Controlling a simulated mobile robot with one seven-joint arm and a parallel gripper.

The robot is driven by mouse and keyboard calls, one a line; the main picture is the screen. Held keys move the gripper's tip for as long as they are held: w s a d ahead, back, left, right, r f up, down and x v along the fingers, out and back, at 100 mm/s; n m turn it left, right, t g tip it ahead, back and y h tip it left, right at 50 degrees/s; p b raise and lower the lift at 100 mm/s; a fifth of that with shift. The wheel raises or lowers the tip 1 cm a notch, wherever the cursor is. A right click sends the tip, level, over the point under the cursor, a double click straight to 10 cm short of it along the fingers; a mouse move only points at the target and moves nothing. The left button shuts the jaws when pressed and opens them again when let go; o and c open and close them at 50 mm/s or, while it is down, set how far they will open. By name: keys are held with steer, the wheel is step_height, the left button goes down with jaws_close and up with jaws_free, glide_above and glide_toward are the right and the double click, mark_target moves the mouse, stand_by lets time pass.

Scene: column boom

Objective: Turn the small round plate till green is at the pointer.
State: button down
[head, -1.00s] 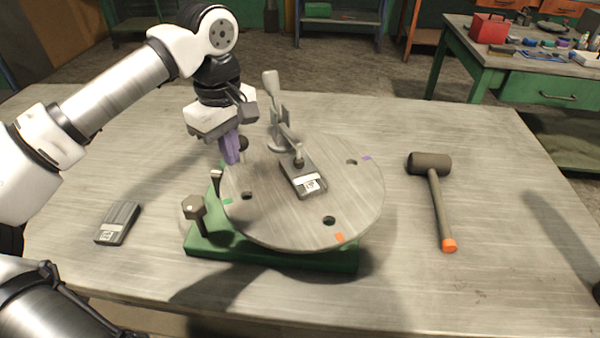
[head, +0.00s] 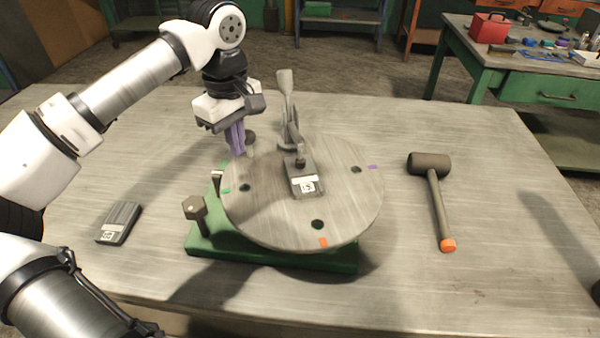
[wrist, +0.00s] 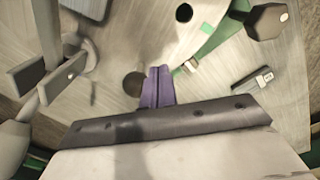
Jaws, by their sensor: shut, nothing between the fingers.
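The small round plate (head: 270,215) lies on a green base (head: 300,258). Its rim has a green mark (head: 226,190) at left, an orange mark (head: 323,242) at front and a purple mark (head: 373,167) at right. A small upright piece with a pale tip (head: 216,178), seemingly the pointer, stands at the left rim; the green mark is close to it, slightly nearer the camera. My gripper (head: 237,150) is shut and empty, purple fingers down at the plate's back-left edge, beside a dark round knob (head: 249,137). The wrist view shows the fingers (wrist: 157,85) too; contact is unclear.
A metal clamp (head: 289,110) stands over the plate above a dark labelled block (head: 306,183). A hex-headed bolt (head: 196,208) rises at the base's left. A dark block (head: 119,222) lies left, a mallet (head: 434,190) right. The table's right side is mostly clear.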

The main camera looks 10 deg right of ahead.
mark_target(248, 130)
steer(key=shift+w, duration=0.1)
stand_by(0.3)
steer(key=shift+w+d, duration=0.55)
steer(key=shift+w, duration=0.15)
steer(key=shift+d, duration=0.1)
steer(key=shift+w+d+p, duration=0.4)
steer(key=shift+w+d, duration=0.1)
steer(key=shift+w, duration=0.15)
steer(key=shift+s+a, duration=0.4)
steer(key=shift+r, duration=0.1)
step_height(248, 130, up, 9)
steer(key=p, duration=0.6)
